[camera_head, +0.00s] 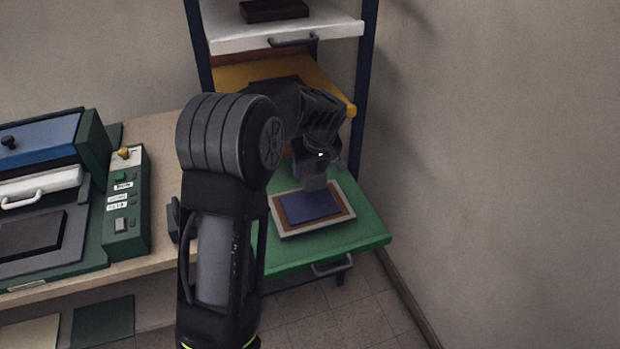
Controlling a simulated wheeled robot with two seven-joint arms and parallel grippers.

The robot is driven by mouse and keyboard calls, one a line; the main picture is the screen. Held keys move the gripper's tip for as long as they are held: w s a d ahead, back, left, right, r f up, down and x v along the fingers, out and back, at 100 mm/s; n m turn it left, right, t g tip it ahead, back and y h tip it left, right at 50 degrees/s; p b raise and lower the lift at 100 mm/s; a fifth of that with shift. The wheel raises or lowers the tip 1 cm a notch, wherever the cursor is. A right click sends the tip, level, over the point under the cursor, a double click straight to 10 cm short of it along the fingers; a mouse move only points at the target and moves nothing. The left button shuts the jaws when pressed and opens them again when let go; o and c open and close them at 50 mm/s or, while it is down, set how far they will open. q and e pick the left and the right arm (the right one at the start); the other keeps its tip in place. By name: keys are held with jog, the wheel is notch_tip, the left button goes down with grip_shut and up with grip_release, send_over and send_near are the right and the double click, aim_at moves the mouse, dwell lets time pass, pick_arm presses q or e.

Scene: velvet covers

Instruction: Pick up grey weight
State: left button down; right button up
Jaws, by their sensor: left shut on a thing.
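My left gripper (318,164) reaches down over the pulled-out green shelf (355,240) of the rack. It is shut on a small grey block, which looks like the grey weight (315,183). The block is at the back edge of a dark blue cover (311,208), which lies on a brown board in a pale tray (290,230). I cannot tell whether the block touches the cover or is just above it. My left arm hides part of the shelf and the gripper's fingers. My right gripper is not in view.
A yellow shelf (230,78) and a white shelf (340,29) with a dark block (273,10) stand above the green one. At left, a bench (160,205) holds a blue-lidded machine (40,140) and a green control box (126,210). A wall is close at right.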

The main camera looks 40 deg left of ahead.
pick_arm(q)
jog(key=shift+w+r, duration=0.1)
jog(key=shift+r, duration=0.2)
jog(key=shift+d, duration=0.1)
dwell(0.3)
